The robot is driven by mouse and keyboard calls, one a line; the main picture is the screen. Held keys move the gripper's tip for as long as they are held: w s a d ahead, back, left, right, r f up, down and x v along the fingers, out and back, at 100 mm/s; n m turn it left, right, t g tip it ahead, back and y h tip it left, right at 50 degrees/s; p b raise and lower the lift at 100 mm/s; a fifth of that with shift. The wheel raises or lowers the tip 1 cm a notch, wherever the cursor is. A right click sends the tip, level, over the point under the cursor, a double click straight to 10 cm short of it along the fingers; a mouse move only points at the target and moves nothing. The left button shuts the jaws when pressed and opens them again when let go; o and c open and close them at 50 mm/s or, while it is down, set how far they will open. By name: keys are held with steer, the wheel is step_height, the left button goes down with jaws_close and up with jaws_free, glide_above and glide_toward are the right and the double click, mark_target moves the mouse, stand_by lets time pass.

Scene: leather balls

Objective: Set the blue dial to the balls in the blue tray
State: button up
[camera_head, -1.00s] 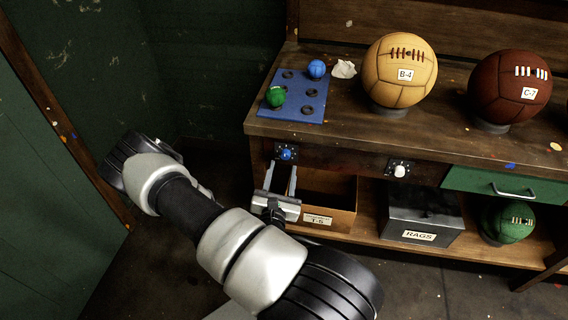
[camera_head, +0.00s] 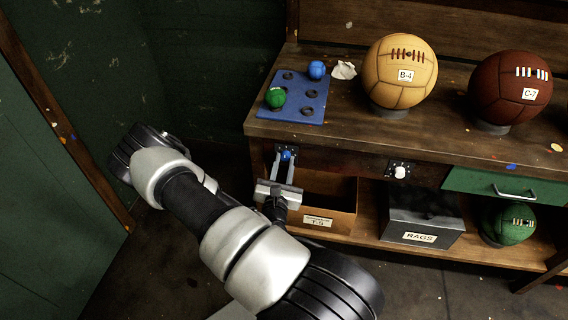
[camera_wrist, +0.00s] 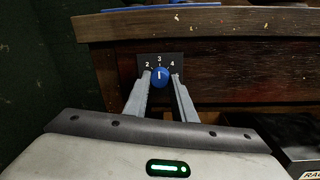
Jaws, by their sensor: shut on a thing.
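The blue dial (camera_wrist: 160,78) sits on a dark plate on the bench front, with the numbers 2, 3 and 4 around its top. Its white mark points up, at about 3. In the head view the dial (camera_head: 286,155) is partly hidden by my fingers. My gripper (camera_wrist: 161,82) is shut on the dial, with one finger on each side. The blue tray (camera_head: 290,104) lies on the bench top above the dial. It holds a blue ball (camera_head: 316,70) and a green ball (camera_head: 275,98); its other ring-shaped seats are empty.
A white dial (camera_head: 400,172) is to the right on the bench front. A tan ball (camera_head: 400,70) and a dark red ball (camera_head: 510,88) stand on the bench top. Below are an open box (camera_head: 330,205), a RAGS box (camera_head: 422,215) and a green ball (camera_head: 509,222).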

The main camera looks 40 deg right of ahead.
steer(key=n+p, duration=0.1)
steer(key=p, duration=0.1)
steer(key=n+p, duration=0.1)
steer(key=n, duration=0.1)
steer(key=shift+r+n+p, duration=0.25)
steer(key=shift+n+p, duration=0.05)
steer(key=shift+p, duration=0.05)
steer(key=shift+f+n+g+p, duration=0.15)
steer(key=shift+n+g+p, duration=0.25)
steer(key=shift+n+p, duration=1.65)
steer(key=shift+n+b, duration=0.4)
steer(key=shift+n, duration=0.15)
steer(key=o, duration=1.1)
steer(key=shift+c, duration=0.2)
steer(key=v, duration=1.7)
steer(key=shift+s+p, duration=0.3)
steer(key=shift+p, duration=0.05)
